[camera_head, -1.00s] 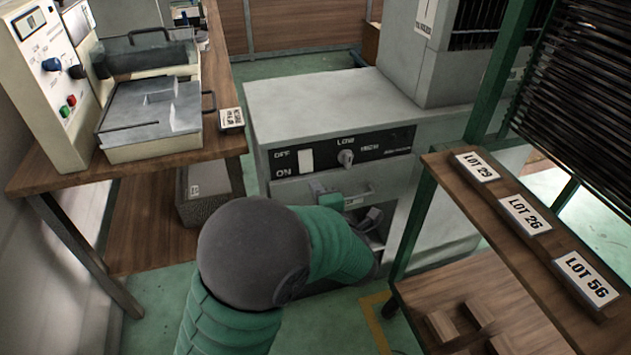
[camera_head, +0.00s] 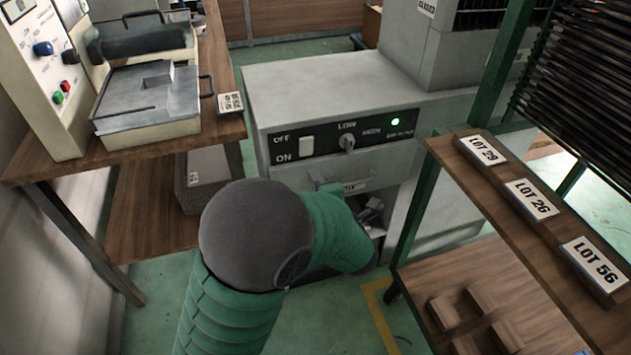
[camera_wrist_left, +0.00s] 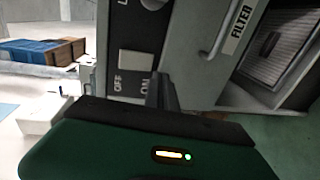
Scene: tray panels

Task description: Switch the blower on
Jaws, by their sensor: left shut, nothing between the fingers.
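The blower (camera_head: 330,85) is a grey cabinet with a black control panel. Its white rocker switch (camera_head: 306,146) sits beside the OFF and ON lettering, with a knob (camera_head: 347,142) to its right. A green lamp (camera_head: 395,122) is lit at the panel's right. My left gripper (camera_head: 319,180) is shut and empty just below the panel, mostly hidden behind my green arm. In the left wrist view its dark fingers (camera_wrist_left: 164,85) point at the panel near the ON lettering, beside the switch (camera_wrist_left: 137,64); they appear apart from it. My right gripper is not in view.
Below the panel are a drawer handle with a FILTER label (camera_wrist_left: 238,28) and an open compartment (camera_head: 372,215). A wooden bench (camera_head: 185,155) with a tray machine stands left. A shelf with LOT plates (camera_head: 530,199) stands close on the right.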

